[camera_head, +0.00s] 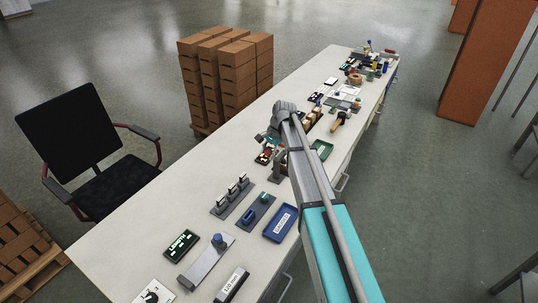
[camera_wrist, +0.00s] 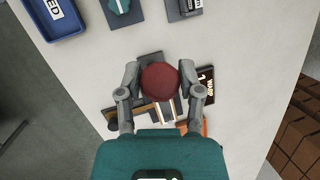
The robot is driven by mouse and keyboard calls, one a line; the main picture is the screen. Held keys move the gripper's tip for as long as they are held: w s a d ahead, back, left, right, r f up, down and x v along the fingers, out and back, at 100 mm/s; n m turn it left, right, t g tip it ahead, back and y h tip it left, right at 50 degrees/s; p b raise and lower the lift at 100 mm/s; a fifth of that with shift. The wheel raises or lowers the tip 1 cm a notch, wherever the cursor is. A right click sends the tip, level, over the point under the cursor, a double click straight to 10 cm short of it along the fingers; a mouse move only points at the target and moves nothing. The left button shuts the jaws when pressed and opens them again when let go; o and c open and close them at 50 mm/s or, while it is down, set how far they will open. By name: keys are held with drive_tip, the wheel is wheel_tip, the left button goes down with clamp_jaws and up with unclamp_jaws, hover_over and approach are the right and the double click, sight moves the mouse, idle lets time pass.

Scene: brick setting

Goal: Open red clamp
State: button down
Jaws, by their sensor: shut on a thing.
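The red clamp shows in the wrist view as a round, dark red top (camera_wrist: 160,82) above a dark grey base plate (camera_wrist: 151,57). Two pale bars stick out below the red top. My gripper (camera_wrist: 160,73) is shut on the red part, with one finger against its left side and one against its right. The gripper body hides the lower part of the clamp. In the head view my gripper (camera_head: 270,141) is low over the middle of the bench, and the red part cannot be made out clearly there.
On the white bench (camera_head: 137,217), a blue labelled tray (camera_head: 280,223), a grey plate with upright pieces (camera_head: 232,194) and a dark display (camera_head: 181,246) stand nearer. A chair (camera_head: 78,145) stands left.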

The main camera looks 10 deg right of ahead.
drive_tip(key=w+d+r, duration=0.1)
drive_tip(key=w+d+p, duration=0.1)
drive_tip(key=w, duration=0.1)
drive_tip(key=shift+d+r, duration=0.1)
drive_tip(key=shift+r, duration=0.3)
drive_tip(key=shift+w+d+r+p, duration=0.15)
drive_tip(key=shift+w+d+p, duration=0.1)
drive_tip(key=shift+w+d, duration=0.35)
drive_tip(key=shift+w+d+r+p, duration=0.1)
drive_tip(key=shift+w+d+p, duration=0.15)
drive_tip(key=shift+w, duration=0.5)
drive_tip(key=shift+d, duration=0.1)
drive_tip(key=shift+c, duration=1.2)
unclamp_jaws()
drive_tip(key=shift+w, duration=0.1)
drive_tip(key=shift+s, duration=0.2)
